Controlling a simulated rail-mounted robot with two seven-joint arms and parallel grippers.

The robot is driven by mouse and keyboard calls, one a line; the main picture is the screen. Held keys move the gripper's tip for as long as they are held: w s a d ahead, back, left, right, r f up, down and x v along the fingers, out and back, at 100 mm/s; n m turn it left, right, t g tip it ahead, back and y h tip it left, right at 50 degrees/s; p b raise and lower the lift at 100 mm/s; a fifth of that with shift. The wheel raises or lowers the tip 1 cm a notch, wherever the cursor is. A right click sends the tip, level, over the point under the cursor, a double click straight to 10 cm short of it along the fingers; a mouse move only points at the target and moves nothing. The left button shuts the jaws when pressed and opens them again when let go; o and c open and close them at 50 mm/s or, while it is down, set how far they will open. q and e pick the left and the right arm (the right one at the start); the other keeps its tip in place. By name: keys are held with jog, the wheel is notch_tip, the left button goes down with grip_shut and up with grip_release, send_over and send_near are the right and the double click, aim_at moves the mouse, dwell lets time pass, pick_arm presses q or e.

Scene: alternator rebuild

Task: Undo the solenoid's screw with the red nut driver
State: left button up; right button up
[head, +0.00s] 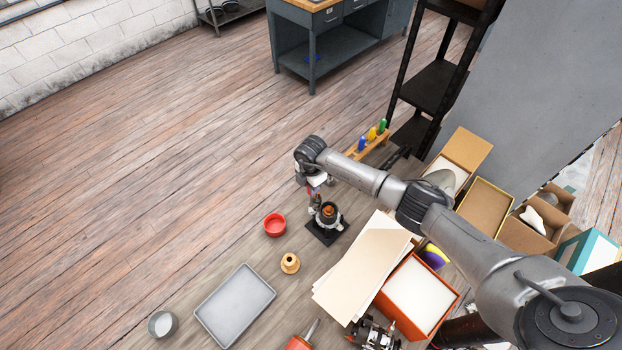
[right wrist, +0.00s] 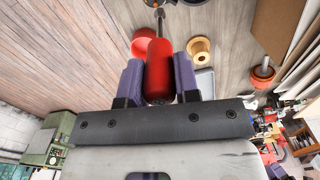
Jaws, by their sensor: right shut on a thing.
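My right gripper (right wrist: 158,75) is shut on the red nut driver (right wrist: 158,62), with the handle between its two purple fingers. The driver's metal shaft (right wrist: 160,20) points away from the gripper, toward the top edge of the right wrist view. In the head view my right gripper (head: 316,188) is above the alternator assembly (head: 328,213), which has a copper-coloured middle and sits on a black base (head: 324,236). The solenoid and its screw are too small to make out, so I cannot tell whether the tip touches the screw. My left gripper is not in view.
A red bowl (head: 275,225) and a tan spool-shaped part (head: 290,263) stand beside the assembly. A grey tray (head: 235,304) and metal cup (head: 162,324) lie nearer. A wooden rack (head: 369,146) holds other drivers behind. Cardboard sheets (head: 362,268) and boxes crowd the right.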

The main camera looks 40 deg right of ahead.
jog(key=shift+r+m+p, duration=0.1)
jog(key=shift+m+p, duration=0.3)
jog(key=shift+m, duration=0.6)
jog(key=m+p, duration=0.2)
jog(key=m, duration=0.1)
jog(key=shift+r+p, duration=0.2)
jog(key=shift+p, duration=0.1)
jog(key=m+p, duration=0.1)
jog(key=m, duration=0.1)
jog(key=shift+f+m, duration=0.1)
jog(key=shift+m, duration=0.3)
jog(key=shift+f+m, duration=0.15)
jog(key=shift+m, duration=0.35)
jog(key=shift+f, duration=0.1)
jog(key=shift+f, duration=0.1)
